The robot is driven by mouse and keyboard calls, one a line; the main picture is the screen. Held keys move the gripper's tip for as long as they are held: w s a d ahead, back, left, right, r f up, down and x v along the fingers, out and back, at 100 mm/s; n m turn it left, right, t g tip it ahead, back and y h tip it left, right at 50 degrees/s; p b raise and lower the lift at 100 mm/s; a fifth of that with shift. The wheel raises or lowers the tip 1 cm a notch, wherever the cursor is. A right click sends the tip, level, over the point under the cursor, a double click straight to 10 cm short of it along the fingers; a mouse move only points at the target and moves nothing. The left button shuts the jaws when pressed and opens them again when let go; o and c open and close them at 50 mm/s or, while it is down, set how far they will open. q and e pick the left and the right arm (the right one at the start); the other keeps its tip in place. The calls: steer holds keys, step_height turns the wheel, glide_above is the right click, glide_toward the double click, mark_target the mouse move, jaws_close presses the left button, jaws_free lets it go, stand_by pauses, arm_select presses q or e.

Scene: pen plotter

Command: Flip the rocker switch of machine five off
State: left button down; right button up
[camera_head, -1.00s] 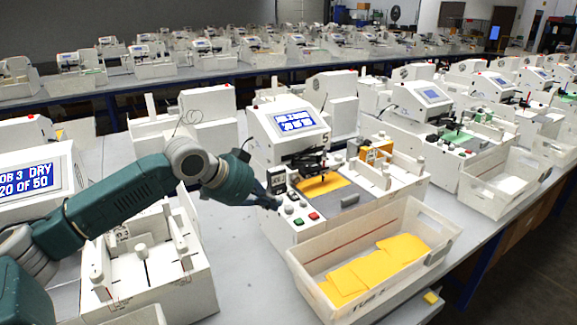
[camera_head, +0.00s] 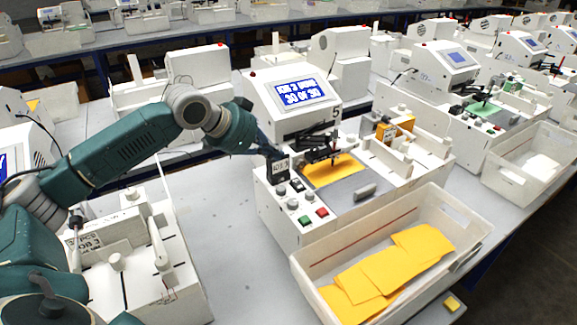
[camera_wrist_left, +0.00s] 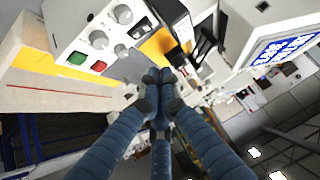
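Machine five (camera_head: 268,115), a white plotter with a lit blue screen and a "5" on its side, stands in the middle of the head view. Its front panel has a green button (camera_head: 304,221), a red button (camera_head: 321,212), grey knobs (camera_head: 293,204) and small black switches (camera_head: 297,185); I cannot tell which one is the rocker or its position. My right gripper is not in view.
A white bin (camera_head: 300,262) with yellow sheets (camera_head: 375,275) stands in front of machine five. A black pen carriage (camera_head: 330,148) is over the yellow sheet on its bed. Another machine stands at the left, more at the right. Bare table lies left of machine five.

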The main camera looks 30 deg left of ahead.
arm_select(q)
steer(key=p, duration=0.3)
glide_above(293, 182)
steer(key=f, duration=0.6)
steer(key=shift+s+d+f, duration=0.15)
steer(key=shift+d+f, duration=0.1)
steer(key=shift+d, duration=0.1)
steer(key=f, duration=0.1)
steer(key=f+p, duration=0.1)
steer(key=f, duration=0.1)
steer(key=shift+w+a+f, duration=0.25)
steer(key=shift+a+f+p, duration=0.1)
steer(key=shift+f+p, duration=0.2)
steer(key=shift+f, duration=0.2)
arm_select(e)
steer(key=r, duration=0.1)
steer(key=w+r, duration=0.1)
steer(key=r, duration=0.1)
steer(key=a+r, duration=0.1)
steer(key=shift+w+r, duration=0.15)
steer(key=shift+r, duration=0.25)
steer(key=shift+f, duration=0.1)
